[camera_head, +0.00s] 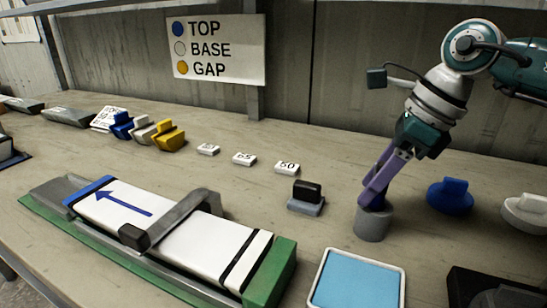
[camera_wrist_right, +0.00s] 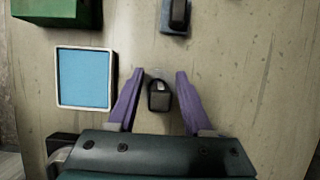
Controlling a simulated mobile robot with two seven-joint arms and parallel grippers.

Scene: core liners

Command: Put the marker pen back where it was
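My right gripper (camera_head: 374,196) points down with its purple fingers at the grey cylindrical holder (camera_head: 373,223) on the bench. In the right wrist view my right gripper (camera_wrist_right: 160,74) has its fingers apart, with gaps on both sides of a small dark object with a pale spot (camera_wrist_right: 159,97). This may be the marker pen or the holder's opening; I cannot tell which. No marker pen shows clearly in the head view, where the fingers hide part of the holder's top. My left gripper is not in view.
A blue pad in a white tray (camera_head: 316,298) lies in front of the holder. A dark-handled stamp (camera_head: 306,192) stands to its left, a blue stamp (camera_head: 450,197) to its right. A long white core liner (camera_head: 190,238) lies in a green-ended cradle at left.

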